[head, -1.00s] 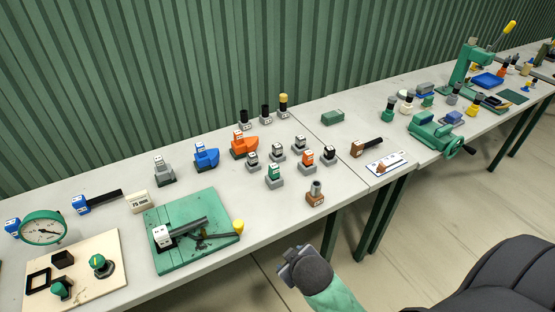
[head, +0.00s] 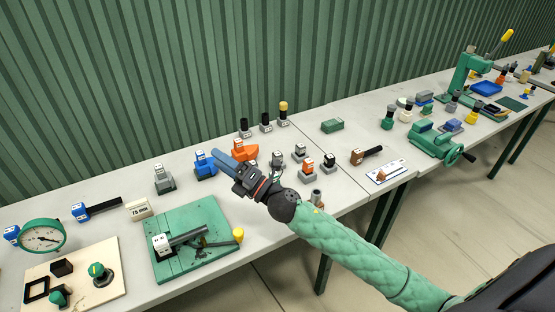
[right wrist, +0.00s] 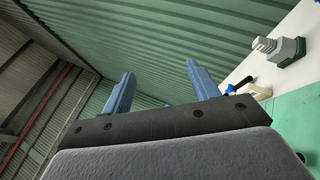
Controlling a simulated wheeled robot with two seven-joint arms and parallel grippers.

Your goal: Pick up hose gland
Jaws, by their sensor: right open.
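Several small fittings stand on the bench, and none is clearly marked as the hose gland. A grey block with a pale top (head: 163,180) stands behind the green board; a grey stepped piece (right wrist: 280,48) shows in the right wrist view. A blue fitting (head: 205,165) and an orange fitting (head: 245,151) stand further right. Small grey-based pieces, one orange (head: 307,166), stand beyond my right gripper. My right gripper (head: 229,156) is open and empty, its blue fingers near the blue and orange fittings. It hides the green-topped piece. My left gripper is out of view.
The green board (head: 200,262) holds a white-ended dark tube. A dial gauge (head: 42,237) and a wooden board (head: 115,298) are at left. Black and yellow-topped posts (head: 283,112) stand at the back. A green vise (head: 435,142) is at right.

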